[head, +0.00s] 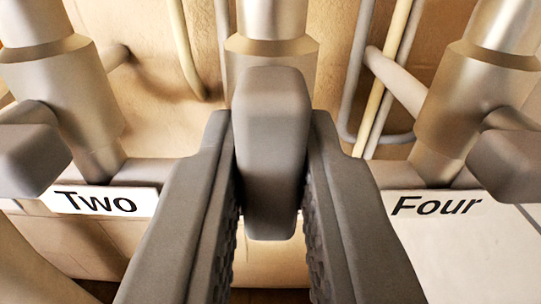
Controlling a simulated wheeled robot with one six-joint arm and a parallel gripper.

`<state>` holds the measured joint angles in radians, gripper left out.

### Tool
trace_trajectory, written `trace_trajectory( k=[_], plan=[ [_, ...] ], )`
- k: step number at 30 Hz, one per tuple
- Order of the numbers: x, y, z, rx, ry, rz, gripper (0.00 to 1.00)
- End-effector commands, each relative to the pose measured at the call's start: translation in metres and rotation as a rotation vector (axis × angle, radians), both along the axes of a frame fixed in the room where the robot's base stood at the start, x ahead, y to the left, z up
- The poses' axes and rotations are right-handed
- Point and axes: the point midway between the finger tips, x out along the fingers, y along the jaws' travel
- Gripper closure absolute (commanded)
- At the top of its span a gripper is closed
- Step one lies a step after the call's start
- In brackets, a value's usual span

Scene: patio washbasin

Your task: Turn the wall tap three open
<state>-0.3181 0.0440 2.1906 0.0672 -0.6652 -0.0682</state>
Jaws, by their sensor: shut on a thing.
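The middle wall tap (272,48) has a metal body and stands between the taps labelled Two and Four; its own label is hidden. Its grey handle (272,140) points toward me, with its long side upright in the picture. My gripper (272,165) has one dark finger on each side of the handle and is shut on it. The fingers hide the lower part of the tap and the wall behind it.
The tap at the left (60,95) has a "Two" label (95,203) and a grey handle (28,160). The tap at the right (475,95) has a "Four" label (437,206) and a grey handle (508,165). Thin pipes (372,85) run along the tan wall (150,95).

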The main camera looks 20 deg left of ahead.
Motion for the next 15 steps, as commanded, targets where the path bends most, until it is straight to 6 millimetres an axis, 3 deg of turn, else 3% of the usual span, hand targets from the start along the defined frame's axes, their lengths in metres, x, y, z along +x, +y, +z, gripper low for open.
trace_trajectory(
  k=[9, 10, 12, 15],
  plan=[
    [-0.0003, -0.0001, -0.001, -0.002, 0.002, 0.0, 1.0],
    [-0.0003, -0.0001, -0.001, -0.002, 0.002, 0.0, 0.79],
    [-0.0002, -0.0001, -0.0008, -0.002, 0.002, 0.0, 0.65],
    [-0.0001, 0.0, -0.0006, 0.0, 0.001, 0.0, 0.63]
  ],
)
